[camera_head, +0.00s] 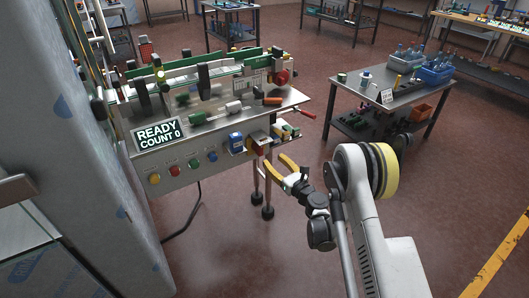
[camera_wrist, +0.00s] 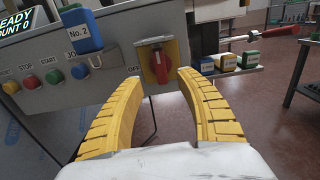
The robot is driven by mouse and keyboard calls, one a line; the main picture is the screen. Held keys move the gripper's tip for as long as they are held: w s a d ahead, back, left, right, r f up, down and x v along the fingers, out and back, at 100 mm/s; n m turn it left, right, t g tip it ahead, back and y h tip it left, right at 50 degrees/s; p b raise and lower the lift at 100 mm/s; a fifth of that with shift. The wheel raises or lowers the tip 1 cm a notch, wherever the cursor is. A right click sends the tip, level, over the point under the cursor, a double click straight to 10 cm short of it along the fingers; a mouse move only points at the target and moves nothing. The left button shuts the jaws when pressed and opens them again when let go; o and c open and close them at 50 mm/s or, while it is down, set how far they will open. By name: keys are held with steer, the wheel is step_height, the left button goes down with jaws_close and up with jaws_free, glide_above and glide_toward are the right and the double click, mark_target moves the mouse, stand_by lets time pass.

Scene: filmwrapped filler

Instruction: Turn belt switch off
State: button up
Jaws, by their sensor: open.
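The belt switch is a red rotary knob on a yellow plate (camera_wrist: 159,63), on the right end of the machine's front panel. Its red handle points roughly up and down in the wrist view. In the head view the switch (camera_head: 254,146) is partly seen beside my gripper. My gripper (camera_wrist: 152,82) is open, with its two yellow fingers spread to either side below the knob in the wrist view. The fingers also show in the head view (camera_head: 275,170), just in front of the panel. I see no contact with the knob, though the exact gap is hard to tell.
A blue box marked No. 2 (camera_wrist: 84,32) hangs left of the switch. Coloured push buttons (camera_wrist: 53,76) line the panel. Small boxes (camera_wrist: 225,62) sit on a shelf to the right. A display (camera_head: 159,134) reads READY, COUNT 0. A side table (camera_head: 400,94) stands right; open floor lies between.

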mark_target(261, 149)
steer(key=b+x, duration=0.1)
steer(key=x, duration=0.4)
steer(key=b+x, duration=0.2)
steer(key=x, duration=0.2)
steer(key=shift+w+a+f, duration=0.2)
steer(key=shift+w+a, duration=0.05)
steer(key=shift+a, duration=0.05)
steer(key=shift+w+a+r, duration=0.1)
steer(key=shift+w+a, duration=0.15)
steer(key=shift+w, duration=0.2)
jaws_close()
